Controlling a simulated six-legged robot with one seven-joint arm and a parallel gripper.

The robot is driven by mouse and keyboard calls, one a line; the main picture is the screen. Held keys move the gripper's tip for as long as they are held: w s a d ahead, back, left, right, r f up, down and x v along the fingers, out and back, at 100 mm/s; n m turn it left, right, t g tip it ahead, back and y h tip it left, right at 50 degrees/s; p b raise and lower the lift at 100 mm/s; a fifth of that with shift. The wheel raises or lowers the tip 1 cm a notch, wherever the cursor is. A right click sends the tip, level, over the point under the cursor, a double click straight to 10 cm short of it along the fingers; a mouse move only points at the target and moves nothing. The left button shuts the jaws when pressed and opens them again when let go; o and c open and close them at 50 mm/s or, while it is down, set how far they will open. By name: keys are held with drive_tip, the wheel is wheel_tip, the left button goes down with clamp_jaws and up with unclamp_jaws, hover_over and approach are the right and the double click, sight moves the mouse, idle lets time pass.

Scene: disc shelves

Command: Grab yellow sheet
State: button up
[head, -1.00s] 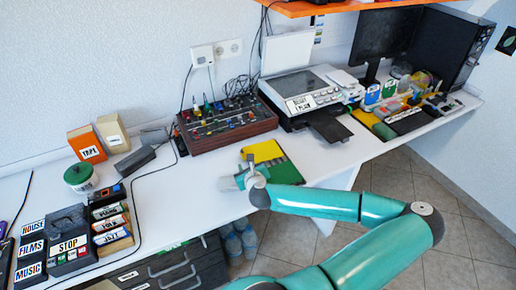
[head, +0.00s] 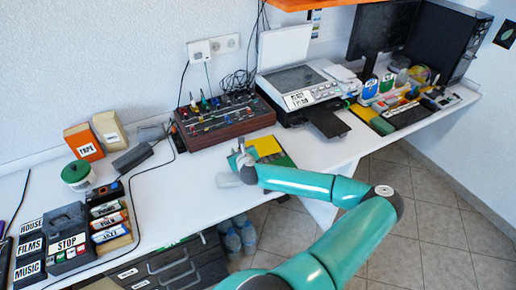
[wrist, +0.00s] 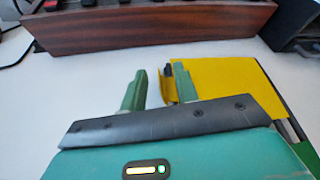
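The yellow sheet (head: 266,146) lies on the white desk, in front of the wooden mixer panel. A green piece (head: 281,162) shows beside it on the near side. In the wrist view the yellow sheet (wrist: 222,80) fills the area right of my gripper. My gripper (head: 240,158) is at the sheet's left edge. In the wrist view my gripper (wrist: 159,83) has its fingers apart. The right finger overlaps the sheet's left edge, and a strip of yellow and a small dark piece show between the fingers. I cannot tell whether the finger touches the sheet.
The wooden mixer panel (head: 222,122) stands just behind. A printer (head: 302,90) with its lid up and a dark tray (head: 326,121) is to the right. Labelled boxes (head: 67,240) stand at the left. The desk between them and my gripper is mostly clear, with a cable crossing it.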

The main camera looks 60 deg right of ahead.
drive_tip(key=x, duration=0.2)
drive_tip(key=shift+w+d+f, duration=0.2)
drive_tip(key=shift+w+d, duration=0.05)
drive_tip(key=shift+w, duration=0.05)
clamp_jaws()
drive_tip(key=shift+r, duration=0.1)
